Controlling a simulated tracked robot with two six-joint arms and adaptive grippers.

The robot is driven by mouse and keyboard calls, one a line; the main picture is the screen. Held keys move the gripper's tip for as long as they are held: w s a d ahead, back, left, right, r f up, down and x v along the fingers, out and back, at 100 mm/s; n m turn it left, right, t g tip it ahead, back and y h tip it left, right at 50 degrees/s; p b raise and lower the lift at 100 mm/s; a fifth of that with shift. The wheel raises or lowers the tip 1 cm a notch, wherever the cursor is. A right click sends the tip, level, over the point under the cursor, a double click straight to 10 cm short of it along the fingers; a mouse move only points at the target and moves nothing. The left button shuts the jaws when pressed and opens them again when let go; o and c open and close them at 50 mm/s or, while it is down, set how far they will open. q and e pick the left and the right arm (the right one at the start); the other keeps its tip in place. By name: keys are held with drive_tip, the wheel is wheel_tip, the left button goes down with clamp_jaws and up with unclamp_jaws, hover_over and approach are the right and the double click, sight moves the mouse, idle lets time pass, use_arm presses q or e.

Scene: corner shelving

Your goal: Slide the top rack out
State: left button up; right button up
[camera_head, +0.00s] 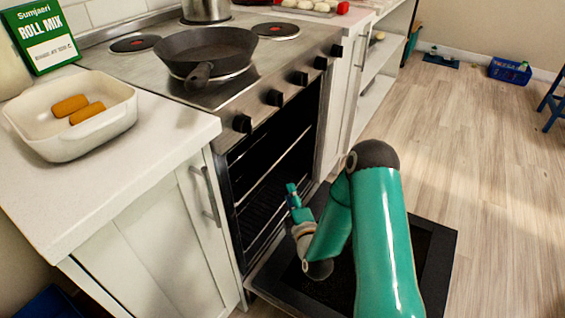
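The oven stands open, its door (437,262) folded down toward the floor. Inside the dark oven, a thin light line of a rack or rail (272,172) shows in the upper part. A darker wire rack (262,212) shows lower down. My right arm comes in from the bottom right, over the open door. Its small teal gripper (291,193) is at the oven opening, close to the racks. I cannot tell whether its fingers touch a rack or are open. My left gripper is out of view.
A black pan (208,48) sits on the stove above the oven. A white dish (92,132) with two brown rolls (78,108) stands on the left counter (165,143). Cabinets flank the oven. The wooden floor (470,150) at right is mostly clear.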

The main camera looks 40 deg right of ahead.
sight(280, 156)
drive_tip(key=shift+h, duration=0.3)
drive_tip(key=x, duration=0.5)
drive_tip(key=b+x, duration=0.1)
drive_tip(key=x, duration=0.5)
drive_tip(key=b+x, duration=0.1)
drive_tip(key=x, duration=0.5)
drive_tip(key=shift+s+d+r, duration=0.1)
drive_tip(key=shift+r, duration=0.2)
clamp_jaws()
